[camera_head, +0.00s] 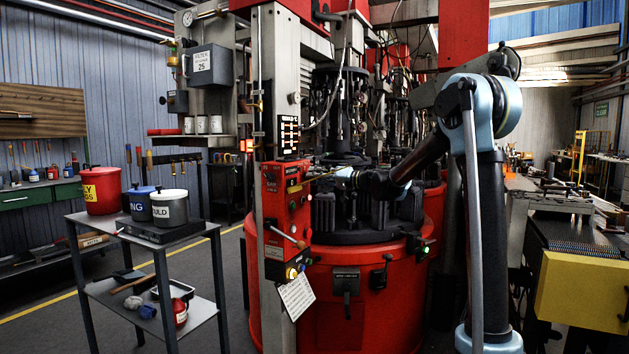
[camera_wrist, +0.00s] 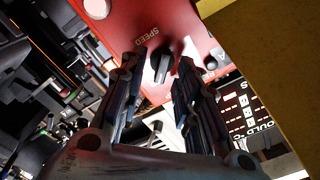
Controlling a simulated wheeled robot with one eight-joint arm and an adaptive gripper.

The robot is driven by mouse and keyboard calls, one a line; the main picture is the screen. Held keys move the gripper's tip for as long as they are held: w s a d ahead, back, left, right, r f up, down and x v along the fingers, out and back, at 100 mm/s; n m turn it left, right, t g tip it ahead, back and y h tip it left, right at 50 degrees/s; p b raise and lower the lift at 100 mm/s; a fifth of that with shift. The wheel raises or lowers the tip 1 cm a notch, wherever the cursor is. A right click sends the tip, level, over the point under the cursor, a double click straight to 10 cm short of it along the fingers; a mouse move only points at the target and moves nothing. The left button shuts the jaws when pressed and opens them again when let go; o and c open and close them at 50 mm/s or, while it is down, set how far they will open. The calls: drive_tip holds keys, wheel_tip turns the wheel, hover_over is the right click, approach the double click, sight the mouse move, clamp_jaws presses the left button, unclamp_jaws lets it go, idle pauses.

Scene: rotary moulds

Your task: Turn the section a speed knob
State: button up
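The speed knob (camera_wrist: 162,67) is a black knob on a red panel (camera_wrist: 185,22), below the printed word SPEED in the wrist view. My gripper (camera_wrist: 160,72) is open, with one dark finger on each side of the knob and a visible gap to it on both sides. How deep the knob lies between the fingertips I cannot tell. In the head view my gripper (camera_head: 318,178) reaches left to the red control panel (camera_head: 273,215) on the machine's column. The knob is too small to make out there.
A lever with an orange grip (camera_head: 300,243) and a hanging paper sheet (camera_head: 296,297) are lower on the column. Dark moulds (camera_head: 380,212) stand on the red rotary machine (camera_head: 340,280) close under my forearm. A trolley (camera_head: 150,245) stands left, with clear floor between.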

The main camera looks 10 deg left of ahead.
drive_tip(key=shift+w+a, duration=0.15)
drive_tip(key=shift+a, duration=0.45)
clamp_jaws()
drive_tip(key=shift+r+n, duration=0.1)
drive_tip(key=shift+n, duration=4.2)
